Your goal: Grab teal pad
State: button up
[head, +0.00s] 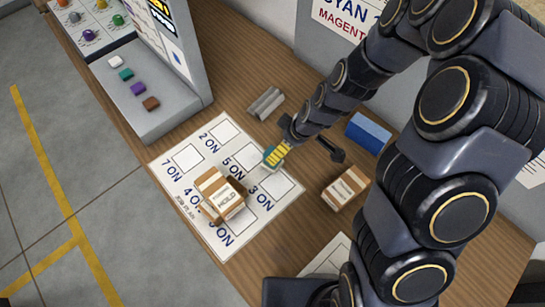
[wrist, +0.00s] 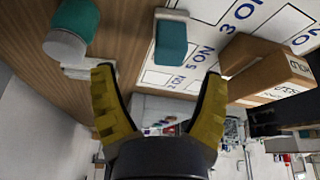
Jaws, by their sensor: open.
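A teal block (wrist: 172,42) with a pale end lies at the edge of the printed sheet (wrist: 215,10), near the "5 ON" mark. My gripper (wrist: 158,75) is open and empty, and the block is just ahead of its fingertips, a little right of the middle. In the head view my gripper (head: 277,152) reaches down to the sheet's upper right edge, with a teal patch at its tips, mostly hidden by the fingers. Another small teal piece (head: 126,74) sits on the grey ledge, between a white and a purple one.
A carton marked HOLD (head: 222,195) stands on the sheet left of my gripper. A grey metal block (head: 266,103), a blue box (head: 368,132) and a second carton (head: 345,187) stand nearby. In the wrist view a teal and white rounded thing (wrist: 72,30) is at the left.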

aim_at(265, 164)
jog(key=shift+s+a, duration=0.5)
jog(key=shift+a, duration=0.05)
jog(key=shift+x, duration=3.75)
jog(key=shift+w, duration=0.15)
jog(key=c, duration=1.2)
